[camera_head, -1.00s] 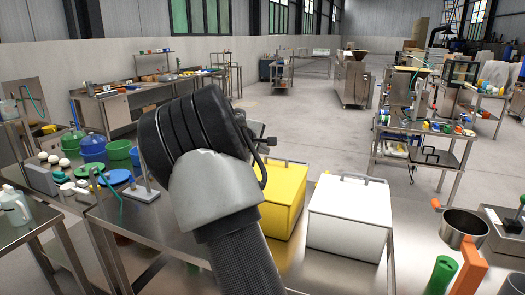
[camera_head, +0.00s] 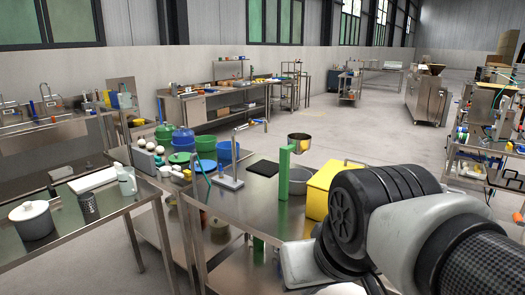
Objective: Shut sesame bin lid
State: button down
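A yellow bin (camera_head: 318,203) stands on the steel table (camera_head: 238,212), largely covered by my arm. Its top and left side show, with a handle at the back. I cannot tell from the label or contents which bin holds sesame. The white bin from the earlier picture is not clearly visible; my arm covers that area. My gripper cannot be made out behind my arm's dark joint. A pale block shows below that joint, and I cannot tell what it is.
A green stand with a steel pot (camera_head: 299,137) and a steel bowl (camera_head: 292,182) are left of the yellow bin. Blue and green tubs (camera_head: 183,140) stand farther left. Open floor lies behind.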

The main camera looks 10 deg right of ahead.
aim_at(323, 179)
jog(key=i+z, duration=0.15)
jog(key=z, duration=1.35)
jog(key=i+j, duration=0.25)
jog(key=j, duration=0.15)
jog(key=i+j, duration=0.3)
jog(key=j+z, duration=0.05)
jog(key=j, duration=0.05)
